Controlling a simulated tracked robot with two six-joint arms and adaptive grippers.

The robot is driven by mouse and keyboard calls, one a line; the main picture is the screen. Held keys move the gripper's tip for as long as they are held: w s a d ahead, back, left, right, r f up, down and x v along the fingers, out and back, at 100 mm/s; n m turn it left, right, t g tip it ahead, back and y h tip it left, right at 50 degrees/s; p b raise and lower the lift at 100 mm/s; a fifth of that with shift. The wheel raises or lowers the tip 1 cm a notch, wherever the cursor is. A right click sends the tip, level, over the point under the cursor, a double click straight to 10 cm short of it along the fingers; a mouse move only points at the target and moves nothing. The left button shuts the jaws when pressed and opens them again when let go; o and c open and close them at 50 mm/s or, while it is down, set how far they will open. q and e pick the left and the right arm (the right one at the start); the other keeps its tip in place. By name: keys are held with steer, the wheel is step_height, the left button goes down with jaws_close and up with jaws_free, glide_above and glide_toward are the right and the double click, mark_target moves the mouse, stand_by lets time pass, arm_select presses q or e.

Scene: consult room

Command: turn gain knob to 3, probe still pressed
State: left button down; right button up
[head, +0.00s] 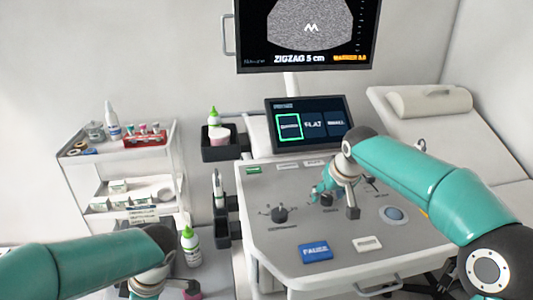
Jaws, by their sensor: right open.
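The grey console (265,245) carries a black knob (279,214) with marks around it at its left. My right gripper (335,203) is open over the middle of the panel, its fingers around or just above another dark knob (328,198), mostly hidden by the fingers. I cannot read which knob is gain or where its pointer stands. My left arm enters at the bottom left. Its gripper (168,293) is cut off by the lower edge, so its fingers and any probe pressing are hidden. A small pink piece (192,294) shows beside it.
The monitor (305,28) shows a grey scan and "ZIGZAG 5 cm". A small touchscreen (307,124) has its left tile outlined green. A supply trolley (118,160) stands left, a couch (440,132) right.

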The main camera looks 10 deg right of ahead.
steer(key=shift+f, duration=0.2)
stand_by(0.3)
steer(key=shift+f, duration=0.65)
steer(key=shift+f, duration=0.1)
